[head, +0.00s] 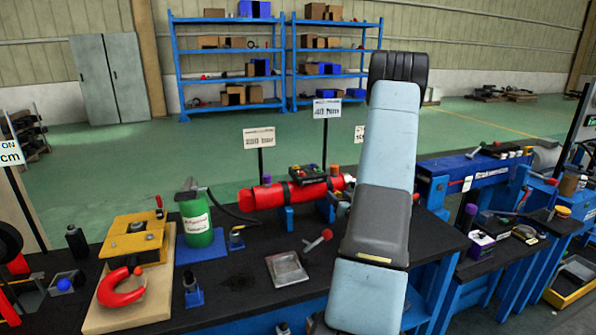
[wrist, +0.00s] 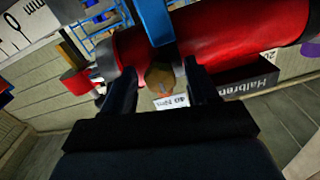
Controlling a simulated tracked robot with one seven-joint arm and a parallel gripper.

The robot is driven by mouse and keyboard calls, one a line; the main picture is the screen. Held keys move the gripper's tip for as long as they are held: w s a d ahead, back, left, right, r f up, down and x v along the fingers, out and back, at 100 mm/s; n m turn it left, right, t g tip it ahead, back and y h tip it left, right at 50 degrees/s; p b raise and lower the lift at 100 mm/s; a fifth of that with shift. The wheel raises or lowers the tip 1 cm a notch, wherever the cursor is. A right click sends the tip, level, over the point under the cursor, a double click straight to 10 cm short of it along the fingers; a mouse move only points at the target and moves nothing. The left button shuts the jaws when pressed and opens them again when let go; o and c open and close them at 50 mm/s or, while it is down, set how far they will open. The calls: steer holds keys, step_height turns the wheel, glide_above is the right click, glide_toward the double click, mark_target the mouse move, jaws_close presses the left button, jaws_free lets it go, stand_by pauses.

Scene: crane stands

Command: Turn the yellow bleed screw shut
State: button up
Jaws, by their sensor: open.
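In the wrist view the bleed screw (wrist: 159,77) is a small dull-yellow, faceted knob at the underside of a red cylinder (wrist: 225,40). My gripper (wrist: 160,88) is open, with one dark finger to the left of the screw and one to the right. I cannot tell whether either finger touches it. In the head view the red cylinder (head: 278,195) lies across blue supports on the dark bench. The screw does not show there, and my own arm hides the cylinder's right end and the gripper.
A blue band (wrist: 158,20) crosses the cylinder beside the screw. A dark box (wrist: 245,90) with lettering is close to the right finger.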

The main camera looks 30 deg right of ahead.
steer(key=shift+n, duration=0.9)
steer(key=shift+s+a+n, duration=0.1)
steer(key=shift+s+n, duration=0.2)
steer(key=shift+s, duration=0.05)
steer(key=v, duration=1.3)
steer(key=w+a+r+n+g, duration=0.2)
steer(key=w+a+r+g, duration=0.2)
steer(key=w+a+r, duration=0.35)
steer(key=s+a+r+g, duration=0.2)
steer(key=a+r+g, duration=0.2)
steer(key=a+r, duration=0.7)
steer(key=shift+a+r+m, duration=0.35)
steer(key=shift+a+m, duration=0.05)
steer(key=shift+a, duration=0.15)
steer(key=shift+s, duration=0.1)
